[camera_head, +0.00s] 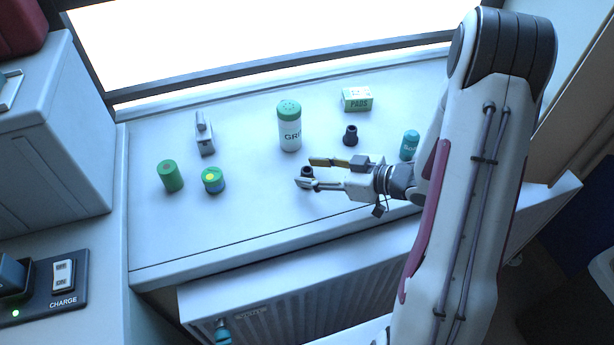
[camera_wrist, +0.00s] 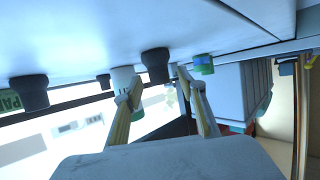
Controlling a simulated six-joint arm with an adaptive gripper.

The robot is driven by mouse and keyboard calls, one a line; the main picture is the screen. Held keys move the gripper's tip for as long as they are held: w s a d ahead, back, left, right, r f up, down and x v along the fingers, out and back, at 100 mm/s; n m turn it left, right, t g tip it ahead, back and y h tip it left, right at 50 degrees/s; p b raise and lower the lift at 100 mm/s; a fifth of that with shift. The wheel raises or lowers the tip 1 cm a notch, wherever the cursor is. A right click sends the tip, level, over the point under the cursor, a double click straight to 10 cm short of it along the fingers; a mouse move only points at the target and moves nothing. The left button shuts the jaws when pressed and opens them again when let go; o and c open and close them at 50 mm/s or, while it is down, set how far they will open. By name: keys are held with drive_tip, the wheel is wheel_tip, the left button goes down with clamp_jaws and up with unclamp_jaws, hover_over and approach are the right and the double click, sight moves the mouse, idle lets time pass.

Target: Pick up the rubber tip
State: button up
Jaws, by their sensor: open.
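Two dark rubber tips stand on the pale counter. One rubber tip (camera_head: 306,171) is at my gripper's fingertips; it also shows in the wrist view (camera_wrist: 156,62), just beyond and between the fingertips. The other dark tip (camera_head: 350,136) stands behind my gripper, near the pads box; in the wrist view it is at the left (camera_wrist: 28,92). My gripper (camera_head: 312,173) is open and low over the counter, reaching in from the right. In the wrist view its fingers (camera_wrist: 154,88) are spread with nothing gripped. Contact with the near tip cannot be told.
A white bottle with green lid (camera_head: 289,130) stands behind my gripper, with the pads box (camera_head: 357,104) farther right. A small teal bottle (camera_head: 409,146) is close to my arm. A green cylinder (camera_head: 170,177), a green-blue roll (camera_head: 213,183) and a grey metal piece (camera_head: 205,140) stand left. The front-centre counter is clear.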

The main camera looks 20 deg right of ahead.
drive_tip(key=shift+x, duration=0.95)
drive_tip(key=c, duration=1.1)
